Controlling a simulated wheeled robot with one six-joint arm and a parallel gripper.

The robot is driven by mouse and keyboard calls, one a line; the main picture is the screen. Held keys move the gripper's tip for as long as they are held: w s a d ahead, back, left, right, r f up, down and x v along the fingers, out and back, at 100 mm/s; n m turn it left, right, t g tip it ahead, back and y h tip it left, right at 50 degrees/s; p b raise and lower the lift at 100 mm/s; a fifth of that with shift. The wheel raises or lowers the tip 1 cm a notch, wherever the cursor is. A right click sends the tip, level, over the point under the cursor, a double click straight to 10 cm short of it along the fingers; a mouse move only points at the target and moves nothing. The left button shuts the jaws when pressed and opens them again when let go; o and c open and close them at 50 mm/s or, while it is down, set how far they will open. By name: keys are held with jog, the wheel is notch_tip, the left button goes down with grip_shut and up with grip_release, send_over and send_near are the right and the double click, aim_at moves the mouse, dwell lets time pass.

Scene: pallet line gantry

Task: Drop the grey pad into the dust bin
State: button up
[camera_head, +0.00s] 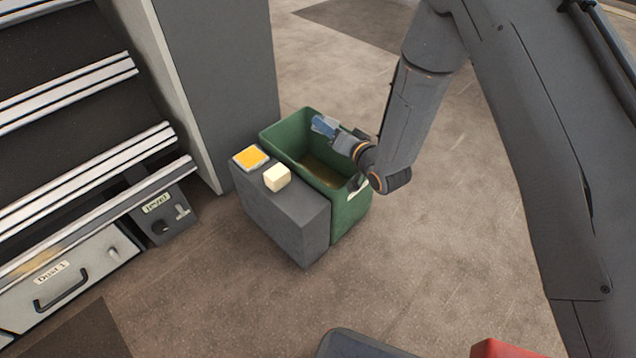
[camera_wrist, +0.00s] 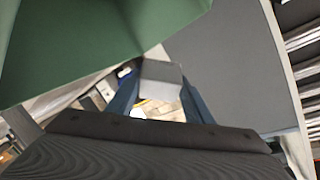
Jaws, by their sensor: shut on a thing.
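The green bin (camera_head: 350,217) stands open on the floor at the centre of the head view, with a brownish bottom inside. Its green wall (camera_wrist: 90,45) fills the upper left of the wrist view. My gripper (camera_head: 324,126) is over the bin's opening, near its far rim in the head view. In the wrist view my gripper's blue fingers (camera_wrist: 160,95) are shut on the grey pad (camera_wrist: 161,73), one on each side. The head view is too small to make out the pad clearly.
A dark grey block (camera_head: 290,220) stands against the bin's left side, with a yellow-topped square (camera_head: 251,157) and a cream cube (camera_head: 277,177) on it. A grey cabinet (camera_head: 225,75) rises behind. A red object (camera_head: 505,349) shows at the bottom edge.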

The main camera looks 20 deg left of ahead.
jog(key=shift+f, duration=0.4)
jog(key=o, duration=1.2)
jog(key=shift+p+v, duration=1.3)
jog(key=shift+v, duration=2.65)
jog(key=shift+a+r, duration=0.1)
